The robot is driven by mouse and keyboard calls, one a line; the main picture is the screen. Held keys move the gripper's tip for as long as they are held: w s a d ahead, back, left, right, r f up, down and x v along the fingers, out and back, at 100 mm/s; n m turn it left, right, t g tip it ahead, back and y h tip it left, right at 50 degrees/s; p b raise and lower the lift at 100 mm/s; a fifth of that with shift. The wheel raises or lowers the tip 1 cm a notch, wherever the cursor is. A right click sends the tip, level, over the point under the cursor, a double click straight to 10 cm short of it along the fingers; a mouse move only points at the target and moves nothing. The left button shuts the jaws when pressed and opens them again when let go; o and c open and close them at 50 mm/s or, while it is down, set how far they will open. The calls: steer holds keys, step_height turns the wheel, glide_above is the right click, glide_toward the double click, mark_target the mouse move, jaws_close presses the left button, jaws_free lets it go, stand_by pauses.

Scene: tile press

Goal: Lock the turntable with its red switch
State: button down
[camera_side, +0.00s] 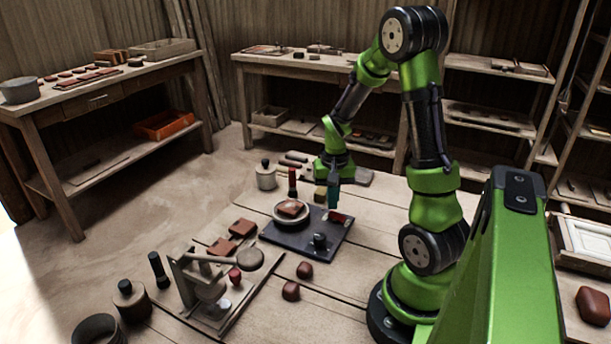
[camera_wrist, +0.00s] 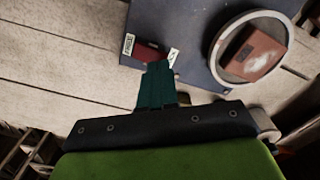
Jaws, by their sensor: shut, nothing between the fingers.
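The turntable (camera_side: 277,217) is a pale round disc with a reddish-brown tile on it, mounted on a dark blue base plate (camera_side: 303,243). In the wrist view the turntable (camera_wrist: 221,65) is at the upper right. The red switch (camera_side: 341,217) sits near the plate's edge; in the wrist view the switch (camera_wrist: 147,50) lies between two small white labels, too small to read. My gripper (camera_side: 333,205) is shut and empty, pointing down close to the switch. In the wrist view its teal fingertips (camera_wrist: 158,66) overlap the switch's near edge; I cannot tell whether they touch.
A dark knob (camera_side: 320,241) stands on the plate's front part. A red-topped bottle (camera_side: 292,182) stands behind the turntable. A lever press (camera_side: 200,280), loose tiles (camera_side: 243,227) and red-brown lumps (camera_side: 305,270) are at the front left. Bare planks lie right of the plate.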

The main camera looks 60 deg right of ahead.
mark_target(332, 214)
steer(key=shift+f, duration=1.05)
stand_by(0.7)
steer(key=shift+r, duration=3.55)
steer(key=shift+s+a+f, duration=0.1)
steer(key=shift+a+f, duration=0.05)
steer(key=shift+a, duration=0.15)
steer(key=a+r+n+t, duration=0.2)
steer(key=a+r, duration=0.3)
steer(key=a, duration=0.3)
steer(key=s+a+r+n+t+y, duration=0.1)
steer(key=a+r+n+t, duration=0.1)
steer(key=a+r, duration=0.3)
steer(key=a+r+n+t+y, duration=0.1)
steer(key=a+r+n+t, duration=0.2)
steer(key=a, duration=0.7)
steer(key=shift+s+a+r+n, duration=0.35)
steer(key=shift+r+n, duration=0.15)
steer(key=shift+r, duration=0.4)
